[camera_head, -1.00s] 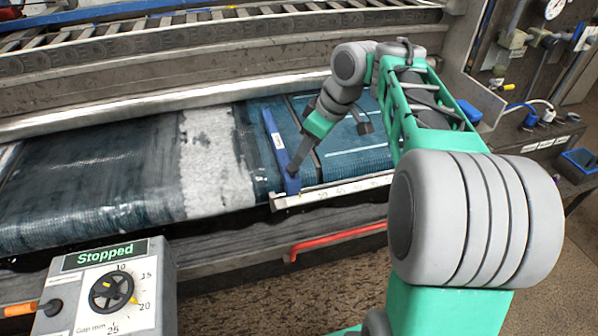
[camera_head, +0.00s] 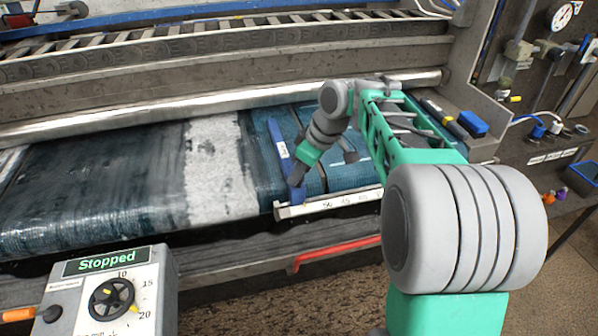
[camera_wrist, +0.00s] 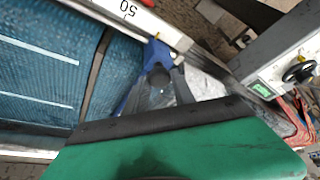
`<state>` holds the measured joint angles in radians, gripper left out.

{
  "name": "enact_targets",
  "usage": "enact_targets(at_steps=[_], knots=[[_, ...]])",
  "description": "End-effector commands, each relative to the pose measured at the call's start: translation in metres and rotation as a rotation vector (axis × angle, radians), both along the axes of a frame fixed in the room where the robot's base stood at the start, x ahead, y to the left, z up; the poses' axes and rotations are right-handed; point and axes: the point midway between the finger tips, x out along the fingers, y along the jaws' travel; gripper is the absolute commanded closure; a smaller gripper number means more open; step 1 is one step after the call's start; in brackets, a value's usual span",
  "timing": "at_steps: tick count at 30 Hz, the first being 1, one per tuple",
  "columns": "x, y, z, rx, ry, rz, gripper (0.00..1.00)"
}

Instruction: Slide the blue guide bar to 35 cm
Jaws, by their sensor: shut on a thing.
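The blue guide bar (camera_head: 280,150) lies across the belt, just right of the pale foam strip, with its near end at the white numbered scale (camera_head: 330,202). My gripper (camera_head: 296,178) is shut on the bar near that end. In the wrist view the guide bar (camera_wrist: 152,62) shows at the fingers, and the gripper (camera_wrist: 160,82) hides part of it.
A control box (camera_head: 110,290) reading "Stopped" stands at the front left. A red rail (camera_head: 335,252) runs below the scale. A long metal roller (camera_head: 200,112) lies behind the belt. A blue block (camera_head: 472,123) sits on the right ledge.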

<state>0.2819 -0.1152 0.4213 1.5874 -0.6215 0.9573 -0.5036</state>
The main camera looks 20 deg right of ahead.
Motion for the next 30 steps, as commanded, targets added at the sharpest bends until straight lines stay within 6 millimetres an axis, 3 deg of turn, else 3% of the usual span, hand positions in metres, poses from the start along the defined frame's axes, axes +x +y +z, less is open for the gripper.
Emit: enact_targets(at_steps=[7,30], knots=[[0.0000,-0.0002,0.0001,0.000,0.000,0.000,1.00],[0.0000,-0.0003,0.0002,0.000,0.000,0.000,1.00]])
